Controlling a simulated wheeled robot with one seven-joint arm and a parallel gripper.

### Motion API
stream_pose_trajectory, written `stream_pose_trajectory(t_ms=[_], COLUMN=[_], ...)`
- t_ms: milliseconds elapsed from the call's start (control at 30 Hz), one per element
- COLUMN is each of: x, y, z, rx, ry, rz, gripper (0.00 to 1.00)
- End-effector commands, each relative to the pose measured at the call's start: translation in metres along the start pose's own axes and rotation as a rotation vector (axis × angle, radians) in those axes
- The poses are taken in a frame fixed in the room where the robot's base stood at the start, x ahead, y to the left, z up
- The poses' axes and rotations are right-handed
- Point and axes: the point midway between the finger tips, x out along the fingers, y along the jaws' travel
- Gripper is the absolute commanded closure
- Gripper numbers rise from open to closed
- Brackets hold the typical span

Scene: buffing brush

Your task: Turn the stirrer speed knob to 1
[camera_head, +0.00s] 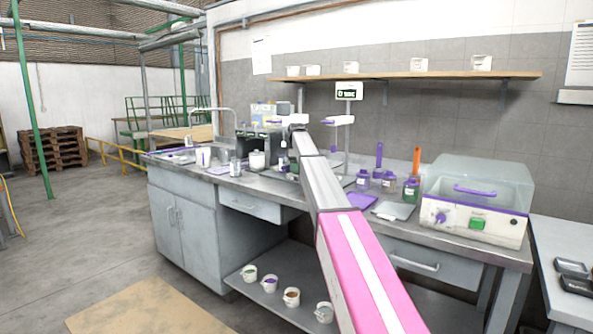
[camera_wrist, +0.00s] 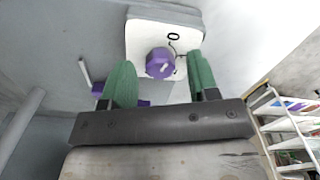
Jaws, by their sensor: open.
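In the wrist view a purple knob (camera_wrist: 160,63) sits on a white panel (camera_wrist: 145,35). A dark 0 is printed on the panel just above and right of the knob, with a thin curved mark below it. No 1 is readable, and I cannot tell where the knob points. My gripper (camera_wrist: 160,58) is open, with one green finger on each side of the knob in the picture. Gaps show between the knob and both fingers, and nothing is held. In the head view my arm reaches to the back of the bench and my gripper cannot be made out there.
On the bench (camera_head: 463,239), a clear-lidded machine (camera_head: 476,210) stands at the right, with bottles (camera_head: 389,182) and a purple tray (camera_head: 362,200) nearer my arm. Beakers (camera_head: 257,161) stand left of my arm. A shelf (camera_head: 440,75) with white cups runs above.

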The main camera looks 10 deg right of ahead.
Motion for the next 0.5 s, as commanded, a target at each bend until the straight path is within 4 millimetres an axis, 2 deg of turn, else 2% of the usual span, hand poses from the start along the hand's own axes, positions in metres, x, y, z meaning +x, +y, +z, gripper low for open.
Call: stream_pose_trajectory(t_ms=[100,300,333,467,500], x=[0.0064,0.0064,0.0064,0.0062,0.0061], y=[-0.0002,0.0000,0.0000,0.0001,0.0000], z=[0.0001,0.0000,0.0000,0.0000,0.0000], rx=[0.000,0.000,0.000,0.000,0.000], ry=[0.000,0.000,0.000,0.000,0.000], rz=[0.000,0.000,0.000,0.000,0.000], gripper=[0.46,0.46,0.49,0.91,0.95])
